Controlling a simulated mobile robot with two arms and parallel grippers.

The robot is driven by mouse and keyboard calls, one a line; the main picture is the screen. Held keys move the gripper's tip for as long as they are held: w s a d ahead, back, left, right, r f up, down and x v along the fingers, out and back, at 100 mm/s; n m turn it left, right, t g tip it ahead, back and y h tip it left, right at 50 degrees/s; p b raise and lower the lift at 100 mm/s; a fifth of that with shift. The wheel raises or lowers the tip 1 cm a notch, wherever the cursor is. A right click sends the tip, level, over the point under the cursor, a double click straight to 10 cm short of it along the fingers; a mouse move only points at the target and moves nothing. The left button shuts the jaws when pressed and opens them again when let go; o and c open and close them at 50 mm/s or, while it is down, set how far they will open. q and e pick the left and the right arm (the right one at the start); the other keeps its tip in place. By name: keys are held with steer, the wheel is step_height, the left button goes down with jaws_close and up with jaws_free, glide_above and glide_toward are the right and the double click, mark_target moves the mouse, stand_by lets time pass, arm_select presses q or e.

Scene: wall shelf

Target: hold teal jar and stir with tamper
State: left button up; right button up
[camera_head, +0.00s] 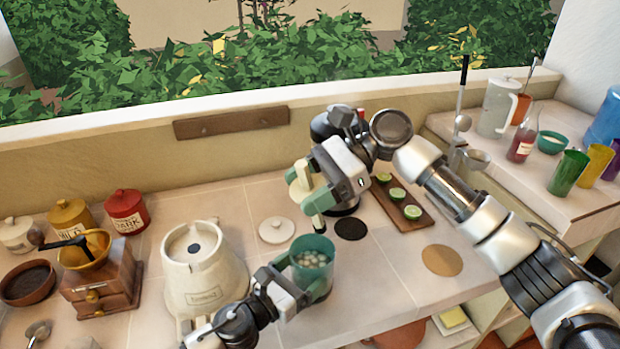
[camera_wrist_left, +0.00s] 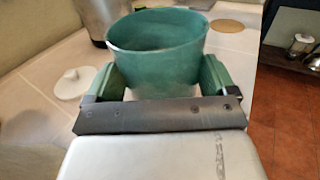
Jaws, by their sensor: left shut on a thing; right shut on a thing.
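The teal jar (camera_head: 312,255) stands upright at the counter's front middle, with several pale pieces inside. My left gripper (camera_head: 306,292) is shut on its lower part from the front. My right gripper (camera_head: 334,190) is shut on the tamper (camera_head: 302,183), a pale cream piece partly hidden by the green fingers. The tamper's lower end seems to hang just above the jar's rim; whether it is inside is unclear.
A dark round mat (camera_head: 350,229), a board with cut limes (camera_head: 408,214) and a tan coaster (camera_head: 441,260) lie to the right.

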steer(key=s+a+f+n+t+h, duration=0.3)
steer(key=s+f+n+t+h, duration=0.2)
steer(key=h, duration=0.7)
steer(key=shift+s+a+n, duration=0.3)
steer(key=shift+s+n, duration=0.5)
steer(key=shift+s, duration=0.05)
arm_select(q)
steer(key=o, duration=1)
steer(key=shift+o, duration=0.2)
steer(key=v, duration=1.2)
steer(key=shift+a, duration=0.1)
arm_select(e)
steer(key=shift+a, duration=0.1)
